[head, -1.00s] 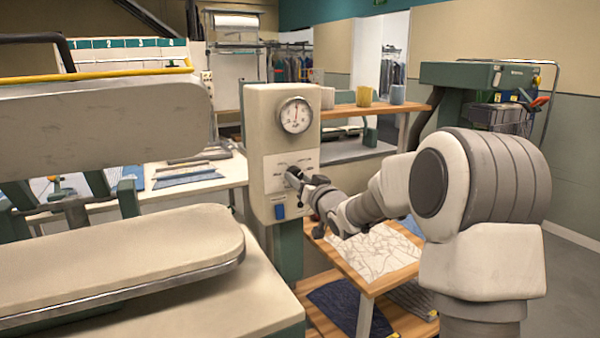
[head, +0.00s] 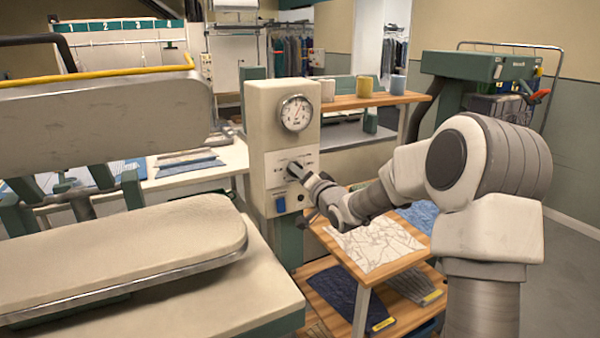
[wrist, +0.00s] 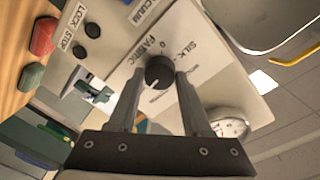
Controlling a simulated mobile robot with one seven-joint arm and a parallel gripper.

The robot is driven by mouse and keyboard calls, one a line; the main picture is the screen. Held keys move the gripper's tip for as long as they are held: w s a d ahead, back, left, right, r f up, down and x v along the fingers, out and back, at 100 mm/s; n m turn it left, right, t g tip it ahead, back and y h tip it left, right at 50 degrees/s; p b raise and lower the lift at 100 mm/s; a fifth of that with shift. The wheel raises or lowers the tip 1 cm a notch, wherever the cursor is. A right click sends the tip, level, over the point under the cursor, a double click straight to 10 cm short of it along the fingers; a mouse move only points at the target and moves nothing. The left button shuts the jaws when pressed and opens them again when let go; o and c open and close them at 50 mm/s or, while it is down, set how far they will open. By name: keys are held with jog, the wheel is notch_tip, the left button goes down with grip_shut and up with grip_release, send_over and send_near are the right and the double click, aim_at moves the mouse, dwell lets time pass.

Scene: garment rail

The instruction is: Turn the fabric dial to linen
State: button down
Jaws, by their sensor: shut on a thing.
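The fabric dial (wrist: 159,68) is a small dark round knob on a white plate marked FABRIC. In the wrist view the words 0 and SILK show beside it; no linen mark is readable. A pale pointer line shows on the knob, on its lower left side in that view. My gripper (wrist: 160,76) is shut on the knob, one finger on each side. In the head view my gripper (head: 299,173) reaches the front of the cream control box (head: 257,125) and hides most of the dial.
Red (wrist: 43,37) and green (wrist: 31,76) buttons show in the wrist view. The press's padded board (head: 130,245) stands left; a wooden shelf with cloth (head: 370,245) lies below my arm.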

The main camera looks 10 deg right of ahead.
dwell(0.4)
jog(key=shift+c, duration=1.7)
grip_release()
jog(key=v, duration=1.7)
jog(key=shift+s+p, duration=0.25)
jog(key=shift+p, duration=0.1)
